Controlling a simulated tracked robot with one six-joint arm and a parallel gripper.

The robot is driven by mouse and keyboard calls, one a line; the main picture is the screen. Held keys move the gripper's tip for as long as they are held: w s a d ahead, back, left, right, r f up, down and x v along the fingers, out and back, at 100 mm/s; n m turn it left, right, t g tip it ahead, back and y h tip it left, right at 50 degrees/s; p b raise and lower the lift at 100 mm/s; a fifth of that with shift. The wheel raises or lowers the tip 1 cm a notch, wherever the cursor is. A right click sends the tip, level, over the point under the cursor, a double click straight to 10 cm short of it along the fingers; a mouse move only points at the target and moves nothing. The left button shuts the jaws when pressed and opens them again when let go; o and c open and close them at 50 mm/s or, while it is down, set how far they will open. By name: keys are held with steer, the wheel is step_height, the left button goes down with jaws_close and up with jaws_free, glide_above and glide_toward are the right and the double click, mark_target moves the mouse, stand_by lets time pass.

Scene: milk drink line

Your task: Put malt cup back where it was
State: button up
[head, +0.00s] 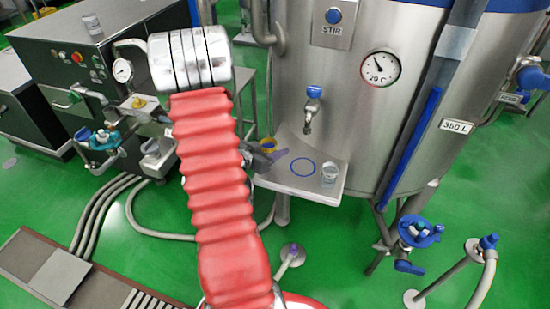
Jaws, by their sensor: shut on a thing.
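A small cup with yellow on it (268,144), which I take for the malt cup, is at the left end of the metal shelf (325,191) on the tank. My gripper (268,155) shows as dark and purplish parts just right of my red-sleeved arm, at this cup. It is shut on the cup, though the arm hides most of the grip. I cannot tell whether the cup touches the shelf. A blue ring mark (303,167) on the shelf is empty. A clear cup (330,173) stands upright to its right.
A tap (310,108) hangs from the tank (375,125) above the shelf. A steel machine (80,75) with a clear cup (92,24) on top stands at left. Blue-handled valves (419,233) stand at lower right. The green floor in front has pipes.

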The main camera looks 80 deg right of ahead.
steer(key=shift+f, duration=0.1)
steer(key=shift+f, duration=1.95)
steer(key=shift+f, duration=0.1)
steer(key=o, duration=1.3)
steer(key=v, duration=1.2)
